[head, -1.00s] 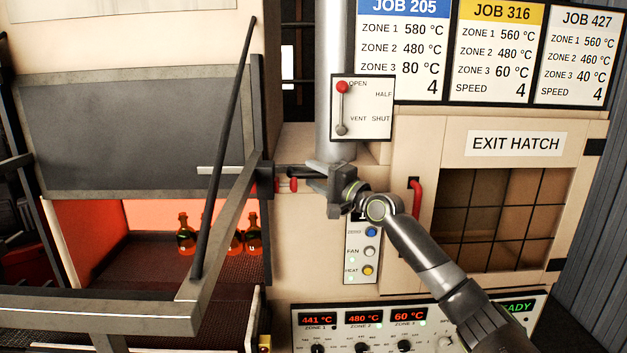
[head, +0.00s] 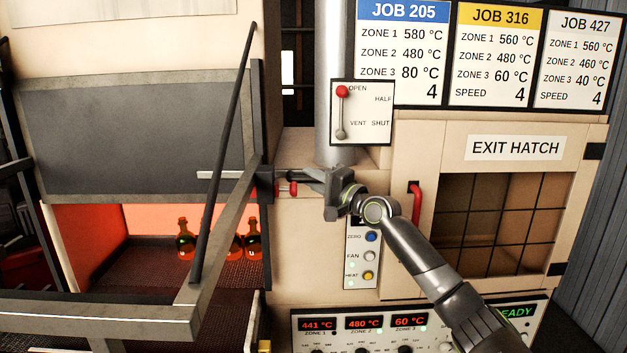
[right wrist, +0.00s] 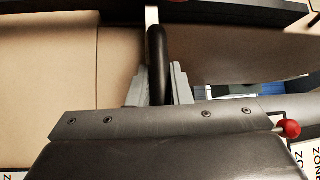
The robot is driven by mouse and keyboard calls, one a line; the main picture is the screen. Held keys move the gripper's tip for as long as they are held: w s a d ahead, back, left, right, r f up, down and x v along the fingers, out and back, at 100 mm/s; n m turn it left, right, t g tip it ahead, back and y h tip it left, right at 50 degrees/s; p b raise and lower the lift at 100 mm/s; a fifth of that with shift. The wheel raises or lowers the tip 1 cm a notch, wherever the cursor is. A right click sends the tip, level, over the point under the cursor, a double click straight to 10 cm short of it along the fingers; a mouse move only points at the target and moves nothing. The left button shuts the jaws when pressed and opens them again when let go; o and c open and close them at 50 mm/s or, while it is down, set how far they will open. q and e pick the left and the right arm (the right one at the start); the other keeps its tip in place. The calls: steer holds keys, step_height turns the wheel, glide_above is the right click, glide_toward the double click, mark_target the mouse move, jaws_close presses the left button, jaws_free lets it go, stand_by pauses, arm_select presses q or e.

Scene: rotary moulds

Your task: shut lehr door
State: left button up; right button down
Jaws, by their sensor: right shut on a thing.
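The lehr door (head: 135,135) is a dark grey panel at the left of the head view. It is part lowered, and the glowing opening (head: 85,230) shows below its bottom edge. Several amber bottles (head: 185,240) stand inside on a dark mesh belt. My right gripper (head: 305,180) is right of the door's frame, beside small red parts. In the right wrist view its fingers (right wrist: 157,85) are shut on a black handle (right wrist: 156,55) with a pale bracket at its top. What the handle joins is unclear. My left gripper is out of view.
A grey bar frame (head: 225,220) and a thin black rod (head: 223,150) cross in front of the opening. A red-knobbed lever panel (head: 362,112) is above my right gripper, buttons (head: 362,255) below it. The exit hatch (head: 505,205) with a red handle is at right.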

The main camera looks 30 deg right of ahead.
step_height(320, 180, down, 34)
steer(key=b, duration=2.8)
steer(key=shift+f, duration=0.25)
steer(key=c, duration=1.3)
jaws_free()
steer(key=shift+r, duration=0.2)
